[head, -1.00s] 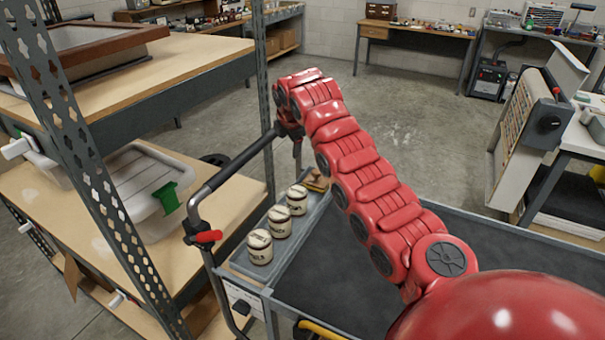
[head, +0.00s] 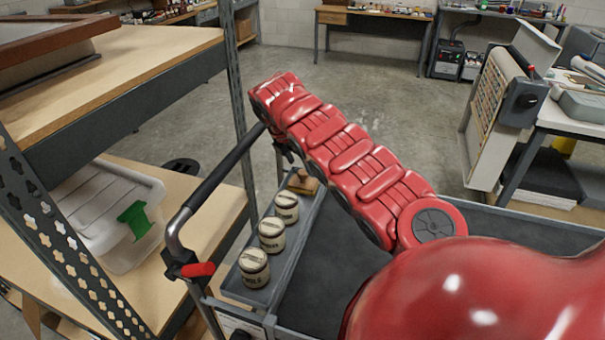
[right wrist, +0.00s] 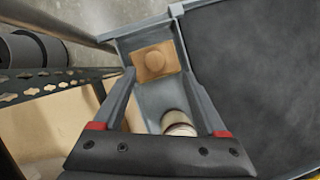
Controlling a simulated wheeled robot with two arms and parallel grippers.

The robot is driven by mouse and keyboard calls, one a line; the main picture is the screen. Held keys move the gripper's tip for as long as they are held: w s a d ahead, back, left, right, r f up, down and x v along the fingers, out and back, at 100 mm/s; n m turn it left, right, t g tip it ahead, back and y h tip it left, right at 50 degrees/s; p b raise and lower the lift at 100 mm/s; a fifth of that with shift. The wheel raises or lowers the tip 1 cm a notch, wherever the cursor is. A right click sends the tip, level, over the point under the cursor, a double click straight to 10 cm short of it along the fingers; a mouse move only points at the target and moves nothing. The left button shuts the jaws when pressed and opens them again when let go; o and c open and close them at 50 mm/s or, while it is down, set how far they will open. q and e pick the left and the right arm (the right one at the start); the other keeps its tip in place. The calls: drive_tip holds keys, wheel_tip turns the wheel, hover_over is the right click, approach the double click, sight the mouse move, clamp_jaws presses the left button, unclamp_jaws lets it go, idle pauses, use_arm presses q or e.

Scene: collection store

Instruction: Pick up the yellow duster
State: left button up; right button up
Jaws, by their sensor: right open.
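I cannot make out a yellow duster for certain. In the head view my red right arm largely hides the gripper. My left gripper is not in view.
Three labelled jars (head: 271,235) stand in a row in the side tray (head: 262,295). The cart's dark top (head: 330,270) looks bare where visible. A cart handle (head: 213,190) and shelving with a lidded plastic box (head: 95,205) stand at left. A table (head: 575,118) stands at right.

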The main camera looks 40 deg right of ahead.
sight(302, 172)
drive_tip(key=shift+w+x, duration=0.2)
drive_tip(key=shift+x, duration=1.5)
drive_tip(key=shift+w+x, duration=0.2)
drive_tip(key=shift+x, duration=1.5)
drive_tip(key=shift+d+r, duration=0.1)
clamp_jaws()
